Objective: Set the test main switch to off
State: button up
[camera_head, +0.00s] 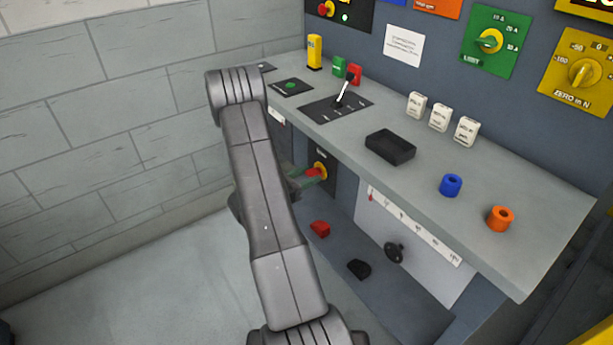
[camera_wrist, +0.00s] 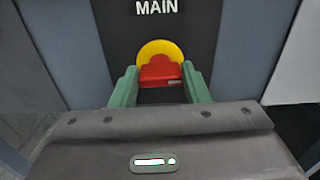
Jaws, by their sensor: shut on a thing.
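The main switch is a red handle (camera_wrist: 160,72) on a yellow disc (camera_wrist: 161,48), on a dark panel under the word MAIN (camera_wrist: 157,7). In the head view its yellow disc (camera_head: 321,166) sits on the panel below the desk top. My gripper (camera_wrist: 160,82) has a green finger on each side of the red handle and is shut on it. In the head view my gripper (camera_head: 312,174) is partly hidden behind my arm. A small white mark shows at the handle's right; I cannot read its setting.
Below, a red block (camera_head: 320,229) and a black block (camera_head: 359,269) lie on a low shelf. The floor at left is clear.

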jog(key=n+p, duration=0.1)
jog(key=n, duration=0.3)
jog(key=shift+r+p, duration=0.1)
jog(key=shift+p, duration=0.3)
jog(key=n+p, duration=0.1)
jog(key=n, duration=0.4)
jog(key=shift+w+a+p, duration=0.1)
jog(key=shift+p, duration=0.3)
jog(key=n+p, duration=0.1)
jog(key=n, duration=0.3)
jog(key=shift+p, duration=0.4)
jog(key=shift+w+f+n+p, duration=0.15)
jog(key=shift+n+p, duration=0.15)
jog(key=shift+n, duration=0.75)
jog(key=shift+s+f+n+p, duration=0.1)
jog(key=shift+n+p, duration=0.2)
jog(key=shift+n, duration=0.75)
jog(key=o, duration=1)
jog(key=shift+a, duration=0.1)
